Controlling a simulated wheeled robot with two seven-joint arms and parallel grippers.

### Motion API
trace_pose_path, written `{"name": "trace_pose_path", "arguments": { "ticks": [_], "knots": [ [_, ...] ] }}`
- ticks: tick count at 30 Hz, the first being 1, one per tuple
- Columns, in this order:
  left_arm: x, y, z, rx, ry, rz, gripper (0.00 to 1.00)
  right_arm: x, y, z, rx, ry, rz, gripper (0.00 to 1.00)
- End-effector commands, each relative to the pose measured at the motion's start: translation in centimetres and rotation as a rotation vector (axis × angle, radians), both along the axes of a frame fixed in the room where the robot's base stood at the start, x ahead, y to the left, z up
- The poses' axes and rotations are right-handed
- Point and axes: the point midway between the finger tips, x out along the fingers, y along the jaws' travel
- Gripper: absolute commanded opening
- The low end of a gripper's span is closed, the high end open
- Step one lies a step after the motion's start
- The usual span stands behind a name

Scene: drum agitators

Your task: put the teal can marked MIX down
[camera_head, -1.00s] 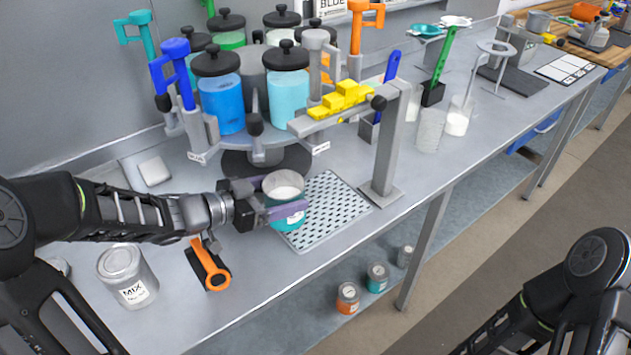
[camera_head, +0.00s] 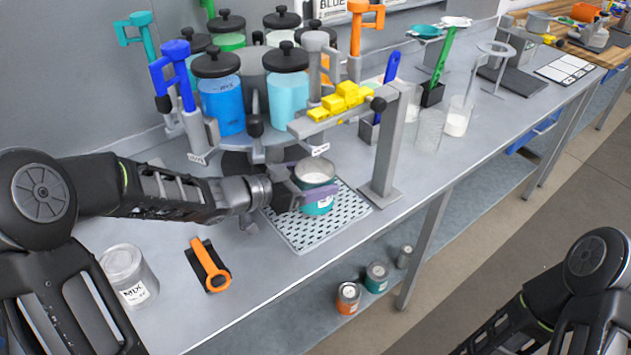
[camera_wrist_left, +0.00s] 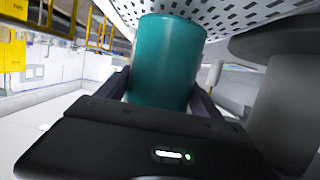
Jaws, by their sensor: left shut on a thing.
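The teal can (camera_head: 319,206) is held upright in my left gripper (camera_head: 312,193), over the perforated drip plate (camera_head: 300,235) under the dispensing stand. It is open at the top, with pale contents showing. In the left wrist view the teal can (camera_wrist_left: 165,62) sits between the two fingers, which are shut on its sides. Whether its base touches the plate cannot be told. Its MIX marking is not readable from here. My right gripper is out of view; only part of the right arm shows at the lower right.
A grey can marked MIX (camera_head: 128,276) stands at the front left, beside an orange-handled opener (camera_head: 209,264). The grey stand post (camera_head: 388,150) rises close to the right of the plate. A carousel of colour canisters (camera_head: 222,105) stands behind. Small cans (camera_head: 348,298) sit on the lower shelf.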

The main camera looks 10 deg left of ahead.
Motion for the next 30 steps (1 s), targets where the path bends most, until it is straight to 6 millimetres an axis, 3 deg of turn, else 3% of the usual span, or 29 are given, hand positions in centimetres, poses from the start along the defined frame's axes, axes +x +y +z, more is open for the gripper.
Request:
{"name": "trace_pose_path", "arguments": {
  "ticks": [7,20,21,30],
  "knots": [
    [0.4,-0.4,-1.3,-0.002,0.000,-0.001,0.08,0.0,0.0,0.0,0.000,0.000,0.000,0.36],
    [0.4,-0.3,-1.8,-0.001,-0.002,0.000,0.08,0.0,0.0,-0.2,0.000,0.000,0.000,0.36],
    [0.4,-0.3,-1.9,0.000,0.000,0.000,0.76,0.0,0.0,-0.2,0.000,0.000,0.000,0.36],
    [0.4,-0.3,-1.8,0.000,0.000,0.000,0.97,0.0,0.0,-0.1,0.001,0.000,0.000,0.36]
  ]
}}
